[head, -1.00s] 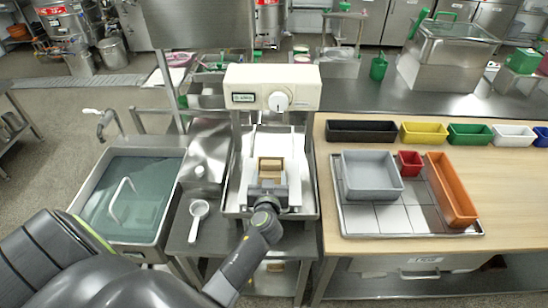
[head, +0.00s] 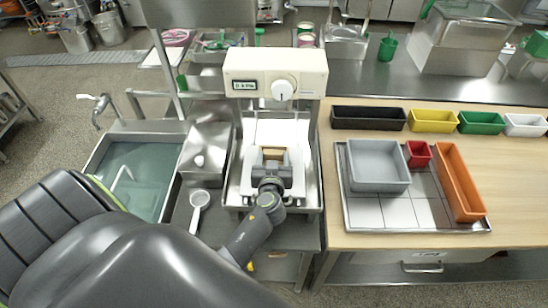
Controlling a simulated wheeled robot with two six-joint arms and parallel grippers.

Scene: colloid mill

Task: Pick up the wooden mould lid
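A small light-wood mould (head: 272,152) sits on the white bed of the scale-like machine in the middle of the head view. My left gripper (head: 271,166) reaches over the near side of this mould, with my wrist and arm coming up from below. The gripper and wrist hide the near part of the wood. I cannot tell the lid apart from the mould body, nor whether the fingers are touching or closed on it. My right gripper is not in view.
The machine's white head (head: 275,76) with display and dial overhangs the bed. A water-filled sink (head: 135,178) and white scoop (head: 198,206) lie left. On the right, a wooden table (head: 410,140) bears a metal tray (head: 366,222), a grey bin (head: 378,165) and coloured bins.

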